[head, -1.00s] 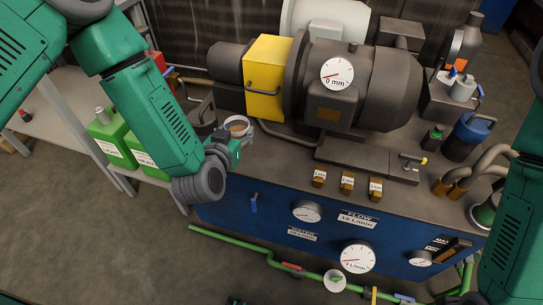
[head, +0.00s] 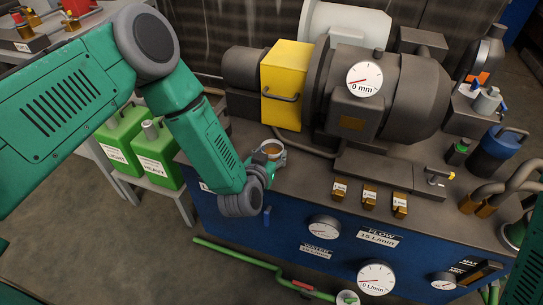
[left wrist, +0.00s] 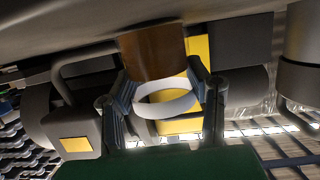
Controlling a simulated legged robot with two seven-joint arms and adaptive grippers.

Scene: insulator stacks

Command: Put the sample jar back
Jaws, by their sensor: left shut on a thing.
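The sample jar (head: 271,149) is a small round jar with a pale rim and brown contents, over the left front part of the bench top (head: 305,180). My left gripper (head: 272,166) is shut on it from the front side. In the left wrist view the jar's brown body (left wrist: 152,55) and white ring (left wrist: 165,101) lie between the two fingers (left wrist: 166,92). The brown body reaches the grey surface along the top of that picture; I cannot tell whether it touches. My right gripper is out of view.
A yellow box (head: 285,85) and a large grey machine (head: 400,90) stand behind the jar. Small brown blocks (head: 369,197) sit right of it near the front edge. Green canisters (head: 155,150) stand on a lower shelf at left. Bench top around the jar is clear.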

